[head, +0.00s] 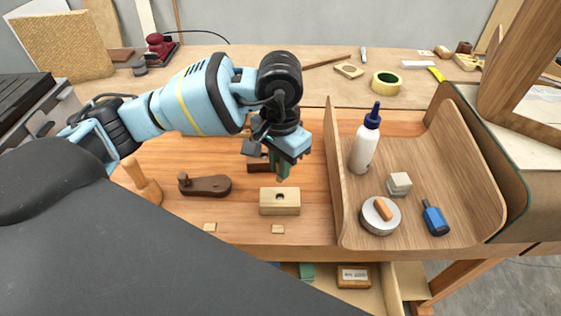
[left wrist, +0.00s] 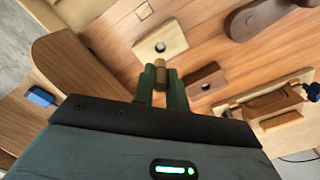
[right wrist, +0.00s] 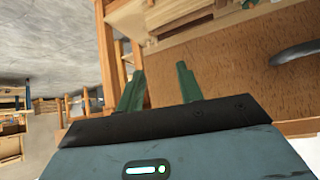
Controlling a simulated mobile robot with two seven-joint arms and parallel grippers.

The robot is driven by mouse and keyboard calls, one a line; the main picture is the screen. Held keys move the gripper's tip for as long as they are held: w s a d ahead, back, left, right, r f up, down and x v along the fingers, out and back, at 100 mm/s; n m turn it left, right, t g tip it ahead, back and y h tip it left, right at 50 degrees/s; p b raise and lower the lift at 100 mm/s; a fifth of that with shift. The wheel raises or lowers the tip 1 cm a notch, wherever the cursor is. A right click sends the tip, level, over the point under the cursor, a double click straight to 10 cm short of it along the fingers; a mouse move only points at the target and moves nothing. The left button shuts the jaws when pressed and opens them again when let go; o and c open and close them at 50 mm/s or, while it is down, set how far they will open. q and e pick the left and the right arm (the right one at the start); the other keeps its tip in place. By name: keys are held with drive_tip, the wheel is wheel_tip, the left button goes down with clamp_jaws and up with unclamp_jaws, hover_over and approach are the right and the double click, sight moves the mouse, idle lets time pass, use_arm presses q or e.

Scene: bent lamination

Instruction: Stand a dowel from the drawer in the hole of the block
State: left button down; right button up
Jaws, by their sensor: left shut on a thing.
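My left gripper (head: 281,172) is above the bench, just behind and above a pale wooden block (head: 280,208) with a hole in its top. The left wrist view shows its green fingers shut on a short wooden dowel (left wrist: 160,65), whose end sticks out past the fingertips toward the block. The dowel is apart from the hole. A dark brown block (left wrist: 205,84) with a hole lies beside, partly hidden by the gripper in the head view. The drawer (head: 391,288) is open below the bench front. My right gripper (right wrist: 158,90) has its fingers apart and empty.
A dark wooden lever piece (head: 206,186) lies left of the pale block. Two small chips lie in front.

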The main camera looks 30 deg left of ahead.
sight(280, 180)
use_arm(q)
drive_tip(key=shift+f, duration=0.1)
